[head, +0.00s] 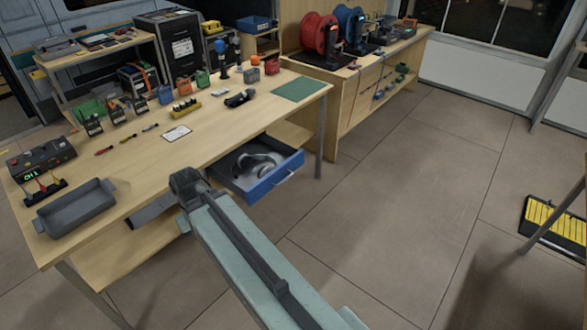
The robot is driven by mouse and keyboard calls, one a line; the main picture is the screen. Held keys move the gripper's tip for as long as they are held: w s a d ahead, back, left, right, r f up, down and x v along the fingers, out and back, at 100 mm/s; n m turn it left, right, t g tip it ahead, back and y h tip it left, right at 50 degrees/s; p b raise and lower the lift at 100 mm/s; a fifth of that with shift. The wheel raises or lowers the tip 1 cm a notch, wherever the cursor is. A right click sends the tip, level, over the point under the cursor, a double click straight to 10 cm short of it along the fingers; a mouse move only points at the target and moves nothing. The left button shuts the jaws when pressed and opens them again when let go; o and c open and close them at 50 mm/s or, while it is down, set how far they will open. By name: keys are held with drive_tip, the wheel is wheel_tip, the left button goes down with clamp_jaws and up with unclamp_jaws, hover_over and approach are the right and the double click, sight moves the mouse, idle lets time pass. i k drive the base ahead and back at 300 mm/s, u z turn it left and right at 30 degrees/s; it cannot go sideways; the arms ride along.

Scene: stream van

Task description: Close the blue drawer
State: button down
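The blue drawer (275,181) stands pulled out below the front edge of the wooden workbench (215,133). Its blue front and light handle face toward me and to the right. A pair of grey headphones (259,164) lies inside. My arm reaches up from the bottom of the picture and ends left of the drawer, near the bench's front edge.
A grey tray (76,210) and several small tools lie on the bench. A bench leg (320,140) stands right of the drawer. A second bench (345,95) with red and blue spools is behind.

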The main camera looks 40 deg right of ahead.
sight(248, 186)
drive_tip(key=u, duration=0.05)
drive_tip(key=i, duration=1.7)
drive_tip(key=z, duration=0.75)
drive_tip(key=k, duration=0.8)
drive_tip(key=z, duration=0.1)
drive_tip(key=i, duration=0.9)
drive_tip(key=u, duration=0.1)
